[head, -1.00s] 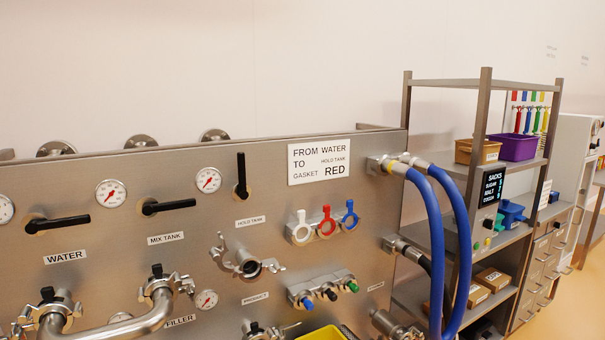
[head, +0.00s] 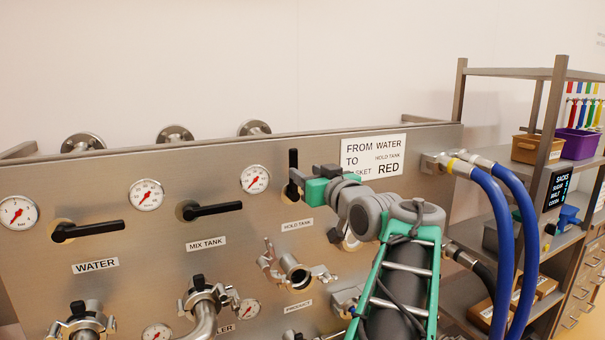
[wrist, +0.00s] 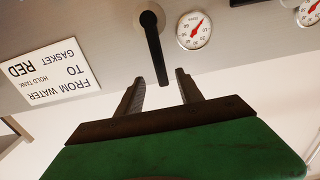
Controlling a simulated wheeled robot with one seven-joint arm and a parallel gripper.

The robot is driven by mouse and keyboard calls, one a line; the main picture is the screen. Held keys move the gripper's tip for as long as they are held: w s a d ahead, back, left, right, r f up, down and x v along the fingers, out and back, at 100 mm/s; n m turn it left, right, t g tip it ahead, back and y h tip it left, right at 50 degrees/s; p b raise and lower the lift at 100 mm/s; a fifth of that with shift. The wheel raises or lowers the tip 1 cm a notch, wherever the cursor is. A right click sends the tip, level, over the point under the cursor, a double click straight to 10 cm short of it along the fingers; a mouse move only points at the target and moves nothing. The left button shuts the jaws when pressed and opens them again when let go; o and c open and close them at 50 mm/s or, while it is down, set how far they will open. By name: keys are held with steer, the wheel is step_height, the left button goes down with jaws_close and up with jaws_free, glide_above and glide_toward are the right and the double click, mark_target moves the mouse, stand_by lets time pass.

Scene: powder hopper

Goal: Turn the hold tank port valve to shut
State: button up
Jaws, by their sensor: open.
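The hold tank port valve has a black lever handle (head: 293,158) that points straight up, above the HOLD TANK label (head: 297,225).
The water valve handle (head: 88,230) and the mix tank valve handle (head: 213,209) lie level to the left. A gauge (head: 254,179) sits just left of the hold tank handle. A sign (head: 374,157) is close on the right. Blue hoses (head: 500,240) hang further right.

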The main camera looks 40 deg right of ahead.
mark_target(295, 166)
steer(key=p+x, duration=0.2)
steer(key=x, duration=0.6)
steer(key=shift+f, duration=0.1)
jaws_close()
stand_by(0.4)
